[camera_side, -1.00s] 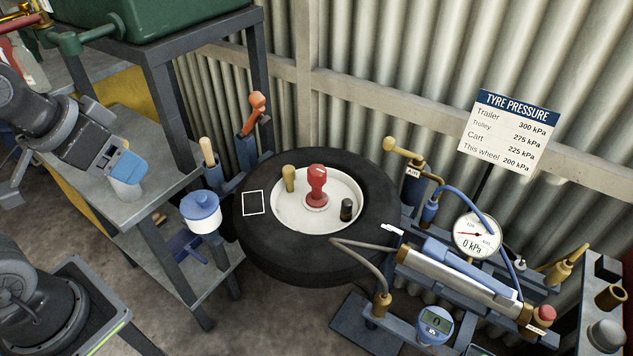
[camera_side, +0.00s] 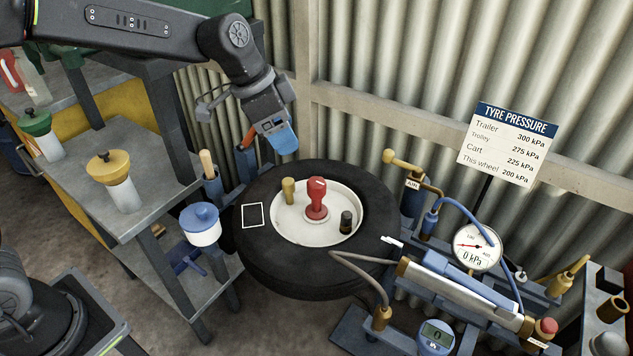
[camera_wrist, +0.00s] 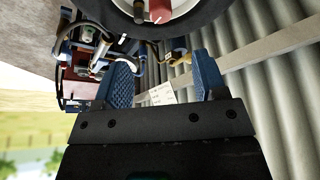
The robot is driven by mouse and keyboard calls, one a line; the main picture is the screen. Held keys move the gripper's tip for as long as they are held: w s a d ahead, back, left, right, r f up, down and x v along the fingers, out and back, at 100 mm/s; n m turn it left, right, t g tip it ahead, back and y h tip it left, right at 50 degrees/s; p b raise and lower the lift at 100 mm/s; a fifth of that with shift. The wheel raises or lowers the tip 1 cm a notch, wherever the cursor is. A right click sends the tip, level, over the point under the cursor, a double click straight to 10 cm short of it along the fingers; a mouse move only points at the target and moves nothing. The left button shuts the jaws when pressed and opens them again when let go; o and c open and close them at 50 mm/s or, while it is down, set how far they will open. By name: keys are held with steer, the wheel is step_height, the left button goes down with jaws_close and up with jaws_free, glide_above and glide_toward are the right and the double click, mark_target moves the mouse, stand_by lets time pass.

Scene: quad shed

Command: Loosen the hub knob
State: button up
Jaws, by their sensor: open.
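The red hub knob (camera_side: 316,198) stands upright at the middle of the white wheel hub (camera_side: 290,225), inside the black tyre (camera_side: 285,270). In the wrist view part of the red knob (camera_wrist: 160,10) shows at the top edge. A brass-coloured post (camera_side: 288,190) and a small black cap (camera_side: 346,221) stand on the hub on either side of the knob. My gripper (camera_side: 284,148) is above and to the left of the knob, behind the tyre in the side view, and apart from it. In the wrist view its blue fingers (camera_wrist: 165,85) are spread with nothing between them.
An orange-handled tool stands in a blue holder (camera_side: 245,160) close under my gripper. A blue-lidded pot (camera_side: 202,224) is left of the tyre. A pump with a pressure gauge (camera_side: 474,246) and hoses stands at right. A corrugated wall (camera_side: 400,60) closes the back.

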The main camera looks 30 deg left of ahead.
mark_target(316, 181)
steer(key=x, duration=1.4)
steer(key=shift+w+d+f, duration=0.15)
steer(key=shift+c, duration=0.2)
steer(key=c, duration=0.9)
